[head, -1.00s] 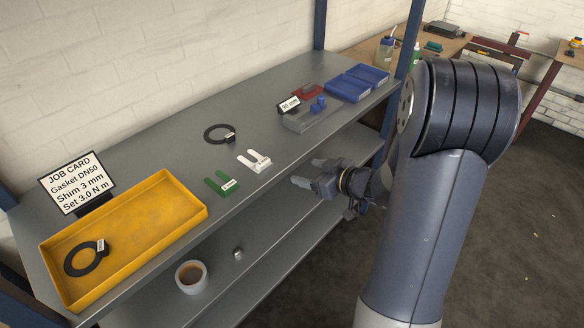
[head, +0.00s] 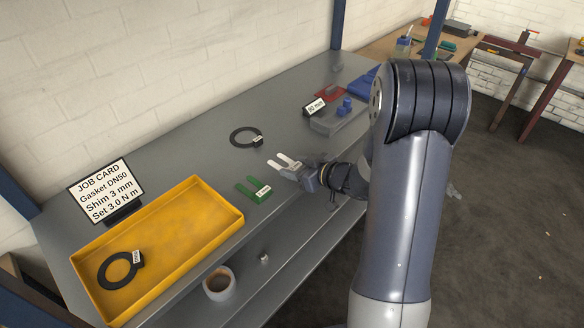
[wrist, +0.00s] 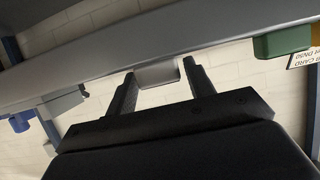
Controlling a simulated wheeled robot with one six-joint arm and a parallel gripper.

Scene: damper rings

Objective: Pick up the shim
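Two forked shims lie on the grey shelf in the head view. The green shim (head: 252,190) has a label too small to read. The white shim (head: 284,161) lies just beyond it; its tab end is partly hidden by my gripper (head: 302,176). In the wrist view my gripper (wrist: 160,73) is open, with the pale end of the white shim (wrist: 158,77) between the fingertips. The green shim's end (wrist: 283,41) shows off to the right. The job card (head: 105,189) reads Gasket DN50, Shim 3 mm, Set 3.0 N m.
A yellow tray (head: 176,281) at the left holds a black ring (head: 120,270). Another black ring (head: 246,137) lies behind the shims. A grey block with blue parts (head: 338,119) and a 90 mm sign (head: 315,107) stand farther along.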

